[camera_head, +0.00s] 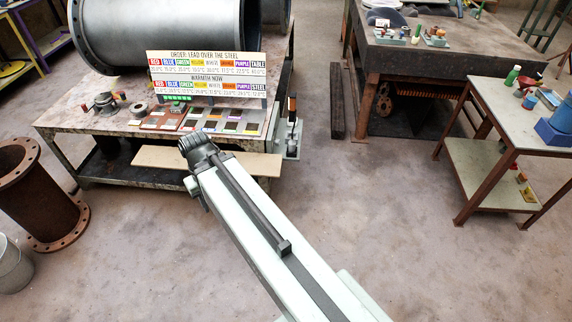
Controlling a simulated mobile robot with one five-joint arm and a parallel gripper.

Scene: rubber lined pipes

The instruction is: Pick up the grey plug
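My arm reaches from the bottom right toward the left workbench (62,124). My gripper (194,140) is dark and ribbed, and hangs at the bench's front edge. Its fingertips are too small and turned away to show whether it is open or shut. A dark grey flanged piece (104,103) stands on the bench to the left of my gripper, clearly apart from it. It may be the grey plug, but I cannot tell for sure. A small ring-like piece (139,109) lies just right of it.
A sign board (207,57) stands behind several colored swatches (203,124) on the bench. A large grey pipe (160,32) lies behind. A board (160,158) juts out below the front edge. A rusty flanged pipe (42,195) stands at left. Open floor lies right.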

